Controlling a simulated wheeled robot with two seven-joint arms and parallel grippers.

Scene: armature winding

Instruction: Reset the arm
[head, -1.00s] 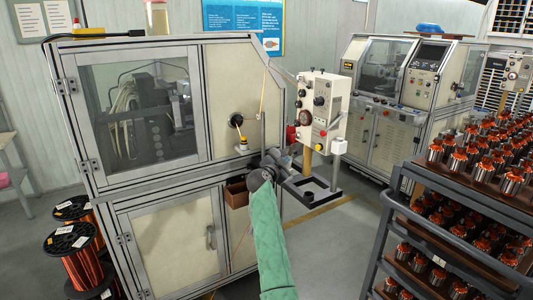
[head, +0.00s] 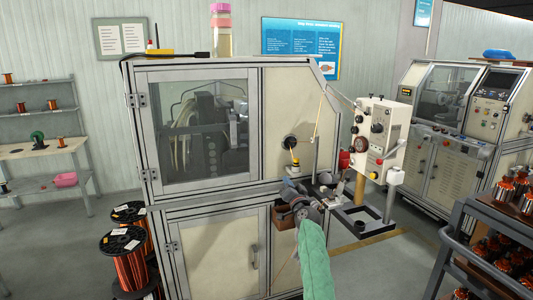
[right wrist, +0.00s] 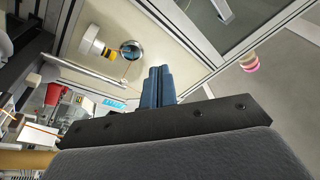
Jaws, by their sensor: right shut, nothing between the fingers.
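My right arm (head: 315,255), in a green sleeve, reaches up from the bottom of the head view. Its gripper (head: 300,193) is in front of the winding machine (head: 210,165), near the round spindle port (head: 290,143). In the right wrist view the gripper's blue fingers (right wrist: 158,85) are together with nothing between them. The port also shows there as a round opening (right wrist: 131,50), apart from the fingers. My left gripper is not in view.
A control box (head: 380,135) and a black open frame (head: 360,222) stand right of the gripper. A rack (head: 480,255) holding several copper-wound armatures is at the lower right. Wire spools (head: 130,262) stand left of the machine. Floor (head: 365,272) shows between machine and rack.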

